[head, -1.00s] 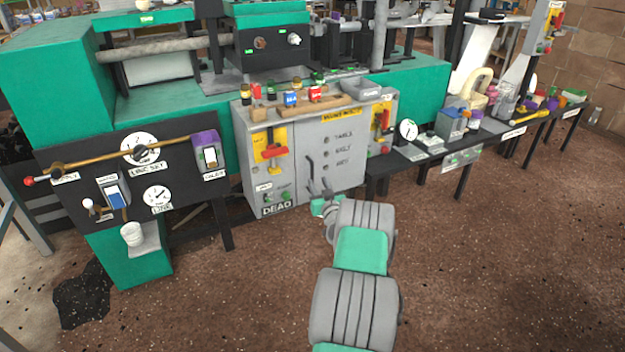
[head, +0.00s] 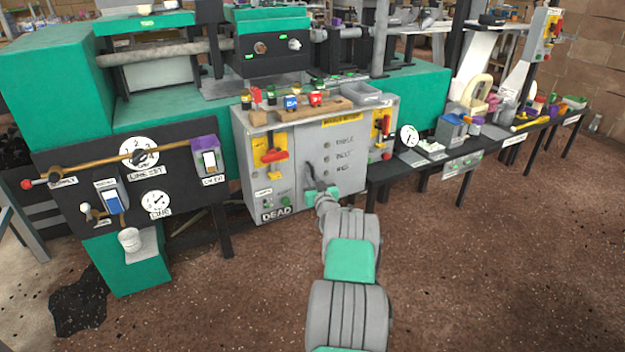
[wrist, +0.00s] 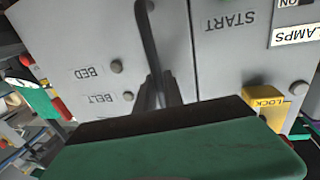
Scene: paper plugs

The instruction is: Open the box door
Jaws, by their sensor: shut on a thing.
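The grey box (head: 300,140) stands at the middle of the head view, with its door (head: 313,145) on the front. The door looks flush with the box front. A dark bent handle (head: 308,172) is on the door's left side; it also shows in the wrist view (wrist: 148,38). My gripper (head: 316,188) is at the handle's lower part, and its dark fingers (wrist: 158,94) are shut on the handle in the wrist view. The green and dark gripper body hides the handle's lower end there.
A fixed panel with a red and yellow switch (head: 271,155) is left of the door. Bottles and a wooden block (head: 310,105) are on the box top. A black bench (head: 430,165) extends to the right. The brown floor (head: 480,270) in front is open.

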